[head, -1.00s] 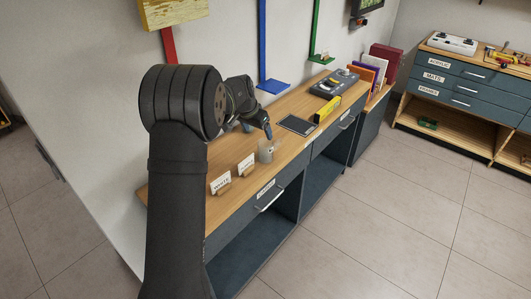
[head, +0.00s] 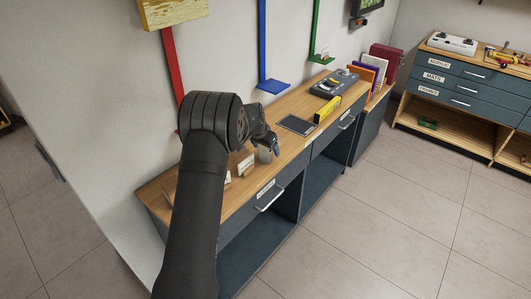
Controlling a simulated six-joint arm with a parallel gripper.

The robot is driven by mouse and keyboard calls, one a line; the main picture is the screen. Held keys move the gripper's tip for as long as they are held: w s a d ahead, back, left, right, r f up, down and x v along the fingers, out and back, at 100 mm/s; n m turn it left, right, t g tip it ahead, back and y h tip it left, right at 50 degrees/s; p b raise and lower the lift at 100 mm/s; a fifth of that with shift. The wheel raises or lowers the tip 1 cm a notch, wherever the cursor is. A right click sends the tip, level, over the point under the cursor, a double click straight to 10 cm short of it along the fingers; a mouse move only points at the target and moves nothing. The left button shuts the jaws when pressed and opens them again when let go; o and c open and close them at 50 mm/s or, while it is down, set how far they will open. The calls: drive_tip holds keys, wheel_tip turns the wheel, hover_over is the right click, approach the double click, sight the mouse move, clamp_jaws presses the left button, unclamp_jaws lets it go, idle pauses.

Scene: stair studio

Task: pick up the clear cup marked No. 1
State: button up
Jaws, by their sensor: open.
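A clear, greyish cup (head: 264,155) stands upright on the wooden bench top, near its front edge. Its marking is too small to read, so I cannot tell whether it is No. 1. My gripper (head: 274,146) is open, just above and behind the cup in this view, with its bluish fingertip close to the rim. I cannot tell whether it touches the cup. My arm hides part of the bench behind the cup.
A white card in a wooden holder (head: 246,165) stands left of the cup; a second is mostly hidden by my arm. A dark flat pad (head: 297,124), a yellow block (head: 327,109) and a grey device (head: 334,84) lie to the right.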

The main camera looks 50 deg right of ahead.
drive_tip(key=c, duration=1.1)
drive_tip(key=shift+o, duration=0.2)
